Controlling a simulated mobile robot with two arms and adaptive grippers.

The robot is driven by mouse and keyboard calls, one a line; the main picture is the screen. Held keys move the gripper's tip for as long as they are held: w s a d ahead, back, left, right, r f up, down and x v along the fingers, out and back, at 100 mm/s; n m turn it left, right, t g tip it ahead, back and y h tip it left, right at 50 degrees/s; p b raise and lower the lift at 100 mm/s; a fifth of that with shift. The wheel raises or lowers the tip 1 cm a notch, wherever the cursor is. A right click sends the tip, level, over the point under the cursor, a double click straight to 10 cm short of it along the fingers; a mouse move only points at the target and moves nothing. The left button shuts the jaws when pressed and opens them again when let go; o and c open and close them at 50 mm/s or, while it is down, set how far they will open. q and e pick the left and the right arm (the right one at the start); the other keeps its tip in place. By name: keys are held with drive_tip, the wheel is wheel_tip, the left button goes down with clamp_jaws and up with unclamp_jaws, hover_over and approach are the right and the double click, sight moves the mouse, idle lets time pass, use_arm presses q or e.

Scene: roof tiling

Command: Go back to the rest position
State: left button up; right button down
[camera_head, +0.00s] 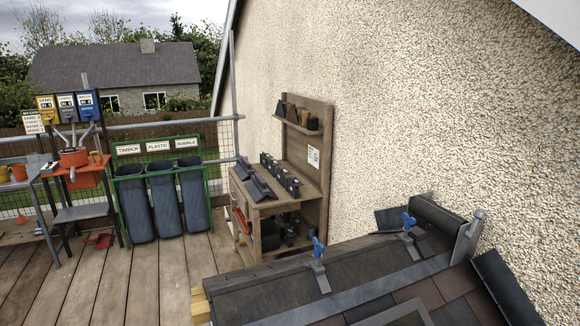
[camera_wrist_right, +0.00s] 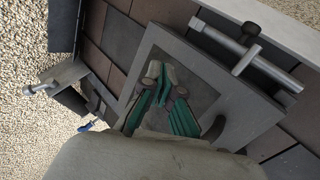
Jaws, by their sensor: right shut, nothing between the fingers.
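My right gripper (camera_wrist_right: 161,82) shows only in the right wrist view, with its green-padded fingers drawn together and nothing between them. It is over a grey square-framed panel (camera_wrist_right: 232,122) set among the roof tiles; I cannot tell the gap between them. Neither gripper shows in the head view, and my left gripper is in no view.
The tiled roof (camera_head: 422,290) fills the lower right, with blue-handled clamps (camera_head: 318,250) on its upper part, against a pebbledash wall (camera_head: 400,120). Deck boards (camera_head: 120,280) at lower left are clear.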

drive_tip(key=s+a+f+m+g+y, duration=0.15)
drive_tip(key=s+a, duration=0.25)
drive_tip(key=s, duration=0.4)
drive_tip(key=s+a+g+y, duration=0.2)
drive_tip(key=s+a, duration=0.3)
drive_tip(key=s, duration=0.2)
drive_tip(key=s+a+f+m+g+y, duration=0.15)
drive_tip(key=s+a, duration=0.25)
drive_tip(key=s, duration=0.4)
wheel_tip(320, 180, down, 28)
drive_tip(key=s+n+g+b, duration=0.1)
drive_tip(key=s+b, duration=0.1)
drive_tip(key=b, duration=0.1)
drive_tip(key=s+d+f+g+b, duration=0.1)
drive_tip(key=s+d+f+b, duration=0.1)
drive_tip(key=s+f, duration=1.4)
wheel_tip(320, 180, down, 2)
drive_tip(key=shift+d+f, duration=0.1)
drive_tip(key=shift+d, duration=0.3)
